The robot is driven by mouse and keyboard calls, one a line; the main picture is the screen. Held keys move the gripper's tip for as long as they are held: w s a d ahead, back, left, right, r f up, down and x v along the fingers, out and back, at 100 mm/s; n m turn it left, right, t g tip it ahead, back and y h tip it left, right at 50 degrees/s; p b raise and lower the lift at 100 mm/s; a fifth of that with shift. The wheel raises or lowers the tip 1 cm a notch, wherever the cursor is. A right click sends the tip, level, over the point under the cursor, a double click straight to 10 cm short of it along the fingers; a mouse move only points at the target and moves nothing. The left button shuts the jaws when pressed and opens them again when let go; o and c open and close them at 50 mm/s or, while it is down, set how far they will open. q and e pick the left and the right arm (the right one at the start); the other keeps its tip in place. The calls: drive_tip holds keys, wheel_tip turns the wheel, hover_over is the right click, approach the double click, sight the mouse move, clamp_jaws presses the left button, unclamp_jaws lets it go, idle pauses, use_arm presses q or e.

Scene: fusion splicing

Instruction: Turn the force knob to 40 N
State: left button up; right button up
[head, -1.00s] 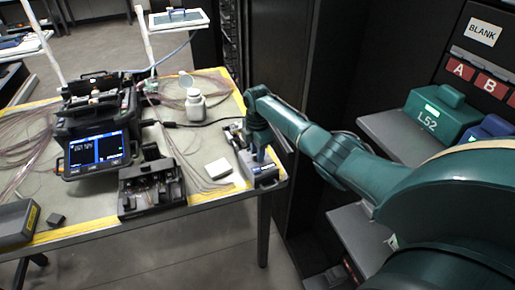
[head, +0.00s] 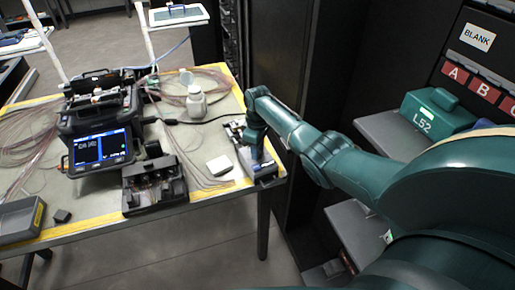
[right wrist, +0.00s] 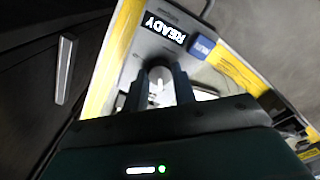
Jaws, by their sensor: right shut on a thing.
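The tester device (head: 238,134) stands at the right end of the table. In the right wrist view, the device's grey panel (right wrist: 147,46) has a lit display reading READY (right wrist: 164,29) and a blue button (right wrist: 201,46). A round grey knob (right wrist: 160,80) sits between the two dark fingers of my right gripper (right wrist: 155,94), which is shut on it. The knob's scale is not readable. My left gripper is not in view.
A fusion splicer (head: 100,148) with a lit screen stands left on the table. A dark cabinet stands close right of the table.

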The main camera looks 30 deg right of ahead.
drive_tip(key=m, duration=1.2)
drive_tip(key=shift+m, duration=0.4)
drive_tip(key=m, duration=1.2)
drive_tip(key=o, duration=1)
drive_tip(key=shift+r, duration=0.1)
